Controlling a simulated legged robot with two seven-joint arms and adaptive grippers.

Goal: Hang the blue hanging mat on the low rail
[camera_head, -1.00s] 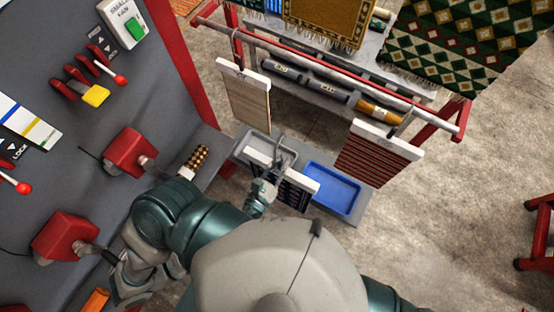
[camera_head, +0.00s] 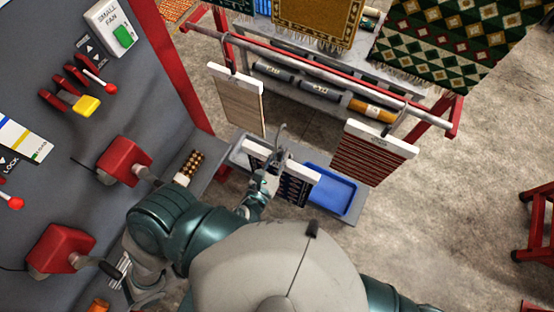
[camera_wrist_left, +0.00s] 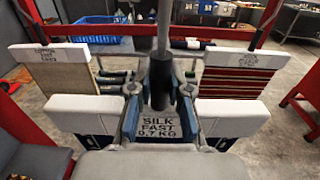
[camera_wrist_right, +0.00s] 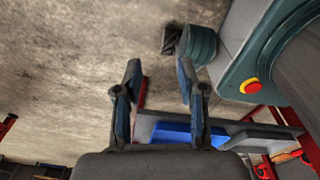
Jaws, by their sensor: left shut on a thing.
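The blue hanging mat (camera_head: 294,188) is dark blue and patterned, with a white header bar (camera_head: 302,172) and a grey hook on top. My left gripper (camera_head: 268,180) is shut on the dark grip below the hook. In the left wrist view, the gripper (camera_wrist_left: 160,100) covers the middle of the header (camera_wrist_left: 85,115), above a label reading "SILK FAST 0.7 KG". The low rail (camera_head: 300,68) is a long bar ahead; the mat's hook stands apart from it on the near side. My right gripper (camera_wrist_right: 158,88) is open and empty in the right wrist view.
A beige mat (camera_head: 238,103) hangs left and a red striped mat (camera_head: 372,155) right on the rail, with free rail between. Below are a blue tray (camera_head: 332,188) and grey bench. A control panel (camera_head: 60,130) stands left; large rugs (camera_head: 465,45) hang behind.

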